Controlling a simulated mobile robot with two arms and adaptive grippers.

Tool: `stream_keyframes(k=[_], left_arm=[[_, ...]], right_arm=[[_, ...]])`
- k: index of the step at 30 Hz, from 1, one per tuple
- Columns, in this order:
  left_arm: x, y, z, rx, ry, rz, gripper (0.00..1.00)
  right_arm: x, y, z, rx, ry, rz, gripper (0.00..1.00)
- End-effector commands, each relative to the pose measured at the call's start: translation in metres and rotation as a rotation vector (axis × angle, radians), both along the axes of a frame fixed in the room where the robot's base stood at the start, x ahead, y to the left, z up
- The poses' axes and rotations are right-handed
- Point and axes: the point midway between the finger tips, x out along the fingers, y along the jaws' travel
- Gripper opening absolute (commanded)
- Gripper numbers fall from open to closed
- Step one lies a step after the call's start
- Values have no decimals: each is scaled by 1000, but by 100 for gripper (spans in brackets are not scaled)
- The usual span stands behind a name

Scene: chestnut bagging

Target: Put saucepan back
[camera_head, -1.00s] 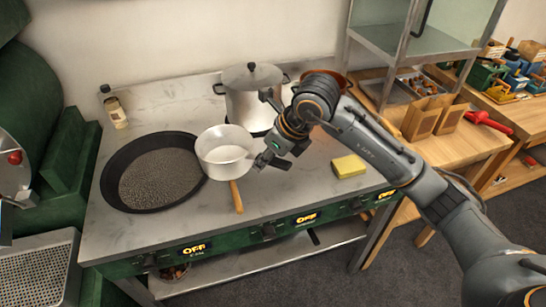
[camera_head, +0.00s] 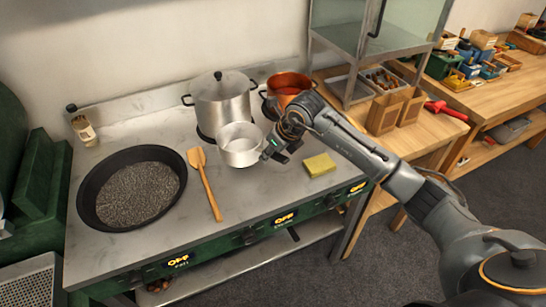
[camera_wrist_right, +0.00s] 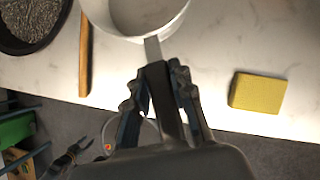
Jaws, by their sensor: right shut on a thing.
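The saucepan (camera_head: 240,146) is a small white-grey pan near the middle of the stove top, just in front of the lidded steel pot. My right gripper (camera_head: 272,155) is shut on its handle, at the pan's right side. In the right wrist view the saucepan (camera_wrist_right: 135,18) is at the top, with its handle running down between the fingers of my right gripper (camera_wrist_right: 158,75). I cannot tell whether the pan's base touches the counter. My left gripper is not in view.
A wide black pan (camera_head: 85,200) of dark grains stands at the left. A wooden spatula (camera_head: 208,185) lies between it and the saucepan. A lidded steel pot (camera_head: 222,103) and a copper pot (camera_head: 289,83) stand behind. A yellow sponge (camera_head: 319,165) lies to the right.

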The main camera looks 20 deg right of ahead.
Motion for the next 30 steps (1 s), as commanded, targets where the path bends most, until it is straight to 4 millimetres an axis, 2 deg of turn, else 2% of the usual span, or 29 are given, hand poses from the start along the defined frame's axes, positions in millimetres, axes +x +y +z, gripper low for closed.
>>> stream_keyframes(k=[7, 9, 13, 20, 21, 23, 24, 30], left_arm=[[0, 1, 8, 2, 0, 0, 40], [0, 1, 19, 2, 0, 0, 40], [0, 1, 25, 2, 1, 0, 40], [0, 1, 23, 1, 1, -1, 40], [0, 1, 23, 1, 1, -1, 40], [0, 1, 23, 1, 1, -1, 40], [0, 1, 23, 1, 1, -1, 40], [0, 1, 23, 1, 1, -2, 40]], right_arm=[[7, -14, -17, 2, 0, -4, 0], [6, -13, -27, 3, 2, 0, 0], [7, -12, -42, 4, -3, 0, 0], [7, -13, -47, 1, -3, 1, 0], [6, -13, -49, 0, 2, 1, 29], [6, -13, -49, 0, 2, 0, 41], [6, -13, -49, 0, 1, 0, 46], [6, -13, -48, 1, 0, 0, 46]])
